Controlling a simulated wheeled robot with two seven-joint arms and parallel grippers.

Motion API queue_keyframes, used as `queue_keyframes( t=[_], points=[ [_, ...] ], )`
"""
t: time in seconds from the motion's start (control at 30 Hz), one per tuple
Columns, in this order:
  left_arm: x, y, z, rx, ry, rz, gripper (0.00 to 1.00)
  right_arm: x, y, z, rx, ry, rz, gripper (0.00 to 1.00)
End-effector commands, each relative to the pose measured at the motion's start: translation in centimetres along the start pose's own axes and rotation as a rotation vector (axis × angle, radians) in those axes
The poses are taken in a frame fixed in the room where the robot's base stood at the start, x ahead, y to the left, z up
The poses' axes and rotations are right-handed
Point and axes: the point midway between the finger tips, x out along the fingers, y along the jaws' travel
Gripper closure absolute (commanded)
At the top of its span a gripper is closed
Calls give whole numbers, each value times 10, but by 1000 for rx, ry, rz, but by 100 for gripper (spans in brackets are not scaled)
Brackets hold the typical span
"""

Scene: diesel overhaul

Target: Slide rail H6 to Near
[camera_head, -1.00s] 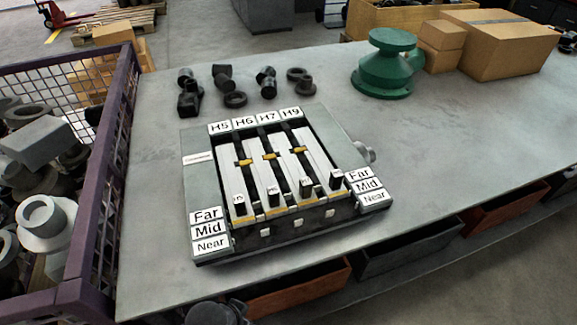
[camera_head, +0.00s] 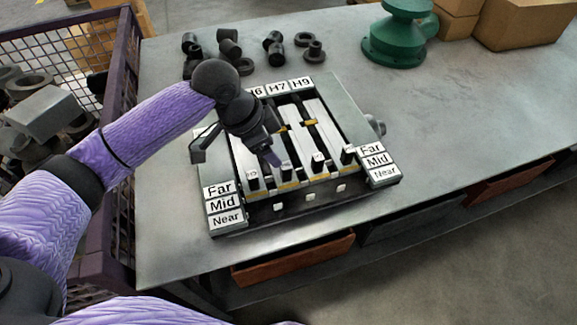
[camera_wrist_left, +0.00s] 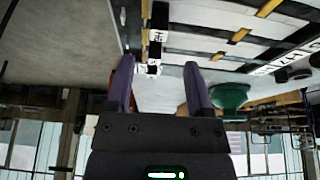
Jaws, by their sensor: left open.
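The slide-rail board lies on the grey table, with Far, Mid and Near labels (camera_head: 225,204) at both sides. Several pale rails run lengthwise, each with a black upright knob at its front end. The H6 knob (camera_head: 286,170) stands second from left; its top appears roughly level with the Far labels, but its exact stop is unclear.
A purple mesh crate (camera_head: 122,190) stands left of the table. Black fittings (camera_head: 273,44) sit behind the board, and a green flanged part (camera_head: 400,35) stands at the back right. The table right of the board is clear.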

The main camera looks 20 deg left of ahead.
Motion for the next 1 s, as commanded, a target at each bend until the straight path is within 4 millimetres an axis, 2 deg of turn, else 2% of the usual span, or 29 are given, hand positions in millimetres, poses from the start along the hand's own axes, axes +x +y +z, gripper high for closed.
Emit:
queue_keyframes(
  t=[0.2, 0.33, 0.5, 0.7, 0.73, 0.77, 1.0],
  points=[
    [56, 2, 1, -1, 0, 5, 32, 16, -1, 2, 0, -2, -2, 32],
    [80, 2, 1, -1, 0, 4, 32, 22, -2, 2, 0, -3, -3, 32],
    [93, 2, 0, 1, 0, 1, 32, 24, -3, 3, 0, -3, -4, 32],
    [93, 2, 0, 2, 1, 0, 32, 23, -3, 2, 0, -2, -4, 32],
    [93, 2, 0, 1, 1, 0, 34, 23, -3, 2, 0, -2, -4, 32],
    [93, 2, 0, 1, 1, 0, 41, 23, -3, 2, 0, -2, -4, 32],
    [93, 2, 0, 1, 1, 0, 92, 23, -3, 2, 1, -2, -4, 32]
  ],
)
